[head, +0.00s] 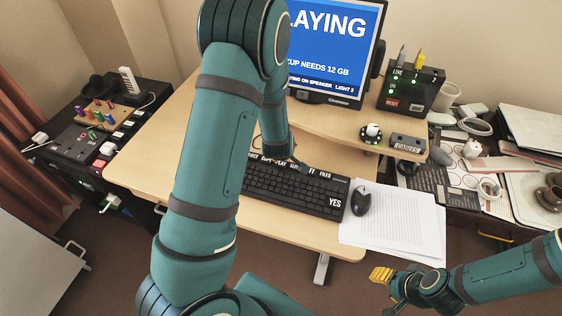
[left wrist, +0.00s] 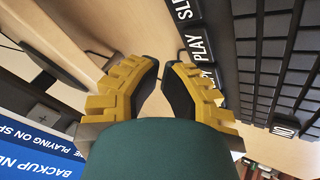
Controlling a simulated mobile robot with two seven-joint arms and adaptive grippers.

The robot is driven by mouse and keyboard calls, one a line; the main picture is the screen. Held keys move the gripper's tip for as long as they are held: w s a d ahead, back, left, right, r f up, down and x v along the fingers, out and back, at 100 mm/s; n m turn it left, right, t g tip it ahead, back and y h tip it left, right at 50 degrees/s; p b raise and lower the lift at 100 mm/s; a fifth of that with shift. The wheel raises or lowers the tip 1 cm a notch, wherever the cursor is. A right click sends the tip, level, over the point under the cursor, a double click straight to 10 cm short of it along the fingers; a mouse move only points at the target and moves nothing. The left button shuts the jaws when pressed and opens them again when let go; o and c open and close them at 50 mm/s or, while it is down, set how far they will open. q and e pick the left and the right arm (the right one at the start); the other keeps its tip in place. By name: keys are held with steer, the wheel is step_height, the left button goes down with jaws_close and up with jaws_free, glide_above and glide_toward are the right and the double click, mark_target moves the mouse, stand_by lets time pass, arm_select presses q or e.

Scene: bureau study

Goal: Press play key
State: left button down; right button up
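The black keyboard (head: 297,190) lies on the desk, with a row of white-lettered keys along its far edge. The play key (left wrist: 203,46) shows its "PLAY" lettering in the left wrist view, right beside my fingertips. My left gripper (left wrist: 163,66) has its yellow, dark-padded fingers drawn together, with a thin gap between the tips and nothing held. It is over the keyboard's far edge; contact with a key cannot be told. In the head view my left arm hides its fingers. The monitor (head: 335,50) shows "LAYING" in large letters, partly covered. My right gripper (head: 381,274) is away from the keyboard, seemingly empty.
A mouse (head: 361,202) and printed sheets (head: 400,225) lie right of the keyboard. A cluttered side surface is at right, a dark cabinet (head: 75,155) at left.

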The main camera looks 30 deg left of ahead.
mark_target(284, 162)
arm_select(q)
step_height(284, 162, up, 4)
steer(key=p, duration=0.3)
steer(key=shift+r, duration=0.2)
stand_by(0.5)
